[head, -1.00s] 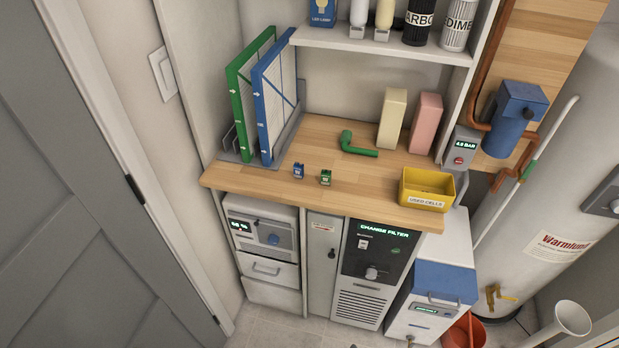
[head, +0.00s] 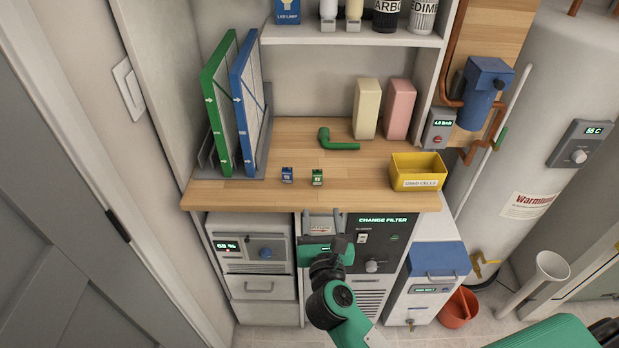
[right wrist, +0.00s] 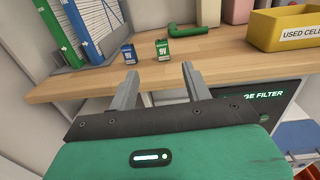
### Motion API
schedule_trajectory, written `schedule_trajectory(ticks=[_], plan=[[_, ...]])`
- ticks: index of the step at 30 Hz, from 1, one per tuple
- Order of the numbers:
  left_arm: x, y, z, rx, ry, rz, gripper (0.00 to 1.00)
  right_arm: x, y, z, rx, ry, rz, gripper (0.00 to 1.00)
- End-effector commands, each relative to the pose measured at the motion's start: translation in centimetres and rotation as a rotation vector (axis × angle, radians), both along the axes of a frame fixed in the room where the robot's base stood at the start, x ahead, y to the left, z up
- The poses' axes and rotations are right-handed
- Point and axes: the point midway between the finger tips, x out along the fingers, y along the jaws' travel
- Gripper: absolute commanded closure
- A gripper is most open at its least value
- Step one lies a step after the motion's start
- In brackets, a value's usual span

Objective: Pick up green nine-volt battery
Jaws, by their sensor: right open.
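The green nine-volt battery (head: 317,177) stands upright on the wooden counter (head: 377,203) near its front edge. It also shows in the right wrist view (right wrist: 162,49), a little beyond the fingertips. A blue nine-volt battery (head: 287,174) stands just to its left, apart from it. My right gripper (head: 323,222) is in front of the counter, below and short of the green battery. In the right wrist view its two fingers (right wrist: 160,75) are spread with nothing between them. My left gripper is not in view.
A yellow used-cells bin (head: 418,183) stands to the right on the counter. A green pipe elbow (head: 338,142) lies behind the batteries. Green and blue framed filters (head: 221,115) stand at the left. The counter around the green battery is clear.

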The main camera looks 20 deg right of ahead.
Motion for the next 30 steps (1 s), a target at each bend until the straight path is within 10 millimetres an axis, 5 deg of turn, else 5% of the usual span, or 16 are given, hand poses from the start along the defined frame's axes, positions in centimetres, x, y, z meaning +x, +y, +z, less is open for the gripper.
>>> schedule_trajectory(ticks=[12,30], plan=[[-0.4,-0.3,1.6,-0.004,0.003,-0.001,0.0,6.9,-1.5,0.2,-0.006,-0.001,0.0,0.51],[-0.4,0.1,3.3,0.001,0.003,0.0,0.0,12.6,-2.9,0.2,-0.008,0.0,-0.001,0.51]])
